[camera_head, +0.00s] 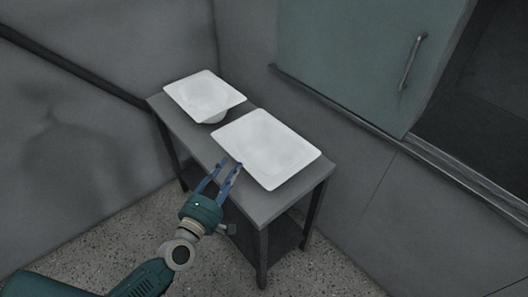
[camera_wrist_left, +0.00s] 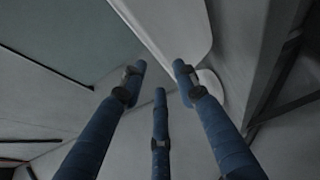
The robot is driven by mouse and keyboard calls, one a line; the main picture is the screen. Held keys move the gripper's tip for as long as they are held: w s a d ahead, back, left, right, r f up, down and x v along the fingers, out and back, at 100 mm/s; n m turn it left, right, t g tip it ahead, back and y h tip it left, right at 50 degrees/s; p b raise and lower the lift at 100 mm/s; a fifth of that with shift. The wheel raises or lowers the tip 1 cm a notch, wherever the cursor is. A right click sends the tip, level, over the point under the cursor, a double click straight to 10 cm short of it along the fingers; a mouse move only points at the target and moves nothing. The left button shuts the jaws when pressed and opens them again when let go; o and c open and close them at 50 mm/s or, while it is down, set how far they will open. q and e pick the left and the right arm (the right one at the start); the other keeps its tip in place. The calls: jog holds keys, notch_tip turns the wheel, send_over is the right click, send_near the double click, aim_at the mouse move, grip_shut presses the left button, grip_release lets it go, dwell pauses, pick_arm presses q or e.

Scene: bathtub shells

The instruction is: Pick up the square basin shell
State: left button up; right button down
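Two white basin shells rest on a grey table. The nearer, larger one (camera_head: 268,148) is flat-rimmed and four-sided; the farther one (camera_head: 205,95) has a squarish rim and a rounded bowl below. I cannot tell for certain which is the task's square basin shell. My left gripper (camera_head: 230,165) is open and empty, its blue fingers at the front left edge of the nearer shell. I cannot tell whether they touch it. In the left wrist view the spread fingers (camera_wrist_left: 160,78) point up toward a white shell's edge (camera_wrist_left: 182,35). My right gripper is not in view.
The table (camera_head: 262,207) stands in a corner, with grey walls (camera_head: 80,150) behind and to the left. A greenish panel with a handle (camera_head: 411,62) is at the back right. Speckled floor (camera_head: 130,240) is open in front. The table has a lower shelf.

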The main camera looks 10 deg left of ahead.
pick_arm(q)
jog(key=w, duration=0.4)
jog(key=shift+w+d+f, duration=0.2)
jog(key=shift+w+d, duration=0.1)
jog(key=shift+w, duration=0.05)
grip_shut()
jog(key=shift+r, duration=0.15)
